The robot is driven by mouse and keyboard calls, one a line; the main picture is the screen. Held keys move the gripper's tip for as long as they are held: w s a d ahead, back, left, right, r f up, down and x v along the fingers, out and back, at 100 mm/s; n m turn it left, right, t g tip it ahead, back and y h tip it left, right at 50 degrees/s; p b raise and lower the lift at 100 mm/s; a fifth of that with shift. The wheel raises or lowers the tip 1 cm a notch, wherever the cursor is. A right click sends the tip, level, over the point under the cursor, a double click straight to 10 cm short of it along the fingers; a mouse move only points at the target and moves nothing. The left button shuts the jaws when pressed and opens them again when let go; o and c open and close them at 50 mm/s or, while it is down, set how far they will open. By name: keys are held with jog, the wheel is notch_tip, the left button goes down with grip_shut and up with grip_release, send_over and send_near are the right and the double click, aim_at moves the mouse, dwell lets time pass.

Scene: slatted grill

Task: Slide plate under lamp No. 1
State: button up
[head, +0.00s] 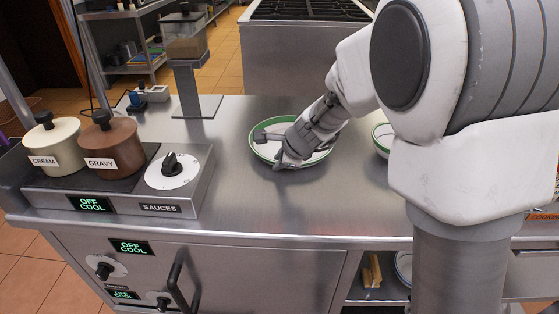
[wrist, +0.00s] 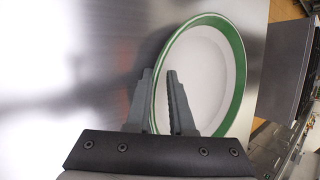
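The plate (head: 317,153) is white with a green rim and lies on the steel counter, right of middle in the head view. It also shows in the wrist view (wrist: 202,72). My gripper (head: 272,148) is low at the plate's left side. In the wrist view my gripper (wrist: 158,72) has its two fingers apart, one outside the rim and one over the plate's inside. The rim passes between them, and I see no firm contact.
A cream pot (head: 57,143) and a brown gravy pot (head: 111,140) sit on the sauce warmer (head: 186,205) at the left. A bowl (head: 382,137) is partly hidden behind my arm. The counter (head: 228,140) between the warmer and the plate is clear.

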jog(key=shift+c, duration=0.2)
grip_shut()
dwell(1.2)
